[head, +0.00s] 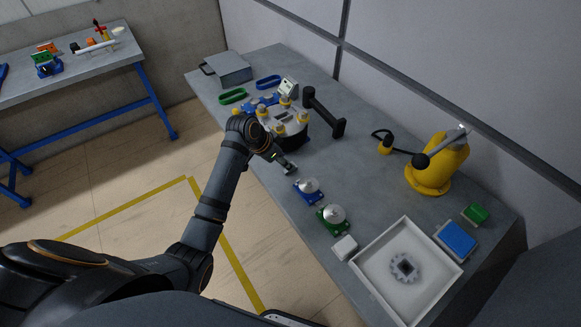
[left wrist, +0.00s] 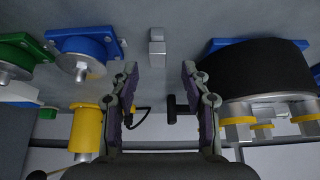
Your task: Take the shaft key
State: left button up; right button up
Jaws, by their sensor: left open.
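A small grey metal block, which looks like the shaft key (left wrist: 157,47), lies on the grey table in the left wrist view. It shows as a small light piece in the head view (head: 291,169). My left gripper (left wrist: 160,75) is open, with its two fingers apart and nothing between them. The block appears just beyond the fingertips, roughly centred between them. In the head view my left gripper (head: 282,161) reaches down close to the block, and whether it touches is not clear. My right gripper is not in view.
A black round fixture with yellow-topped posts (head: 292,124) stands beside my left gripper. Blue (head: 308,188) and green (head: 333,217) mounts with metal discs stand on the other side. A white tray with a gear (head: 366,262), a yellow robot-like device (head: 432,178) and a black handle (head: 325,110) stand farther off.

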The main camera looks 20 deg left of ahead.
pick_arm(q)
jog(key=shift+d+f, duration=0.1)
jog(key=p+x, duration=0.1)
jog(key=x, duration=0.3)
jog(key=shift+d+p, duration=0.1)
jog(key=shift+p, duration=0.2)
jog(key=shift+w+d+f, duration=0.15)
jog(key=shift+f, duration=0.25)
grip_shut()
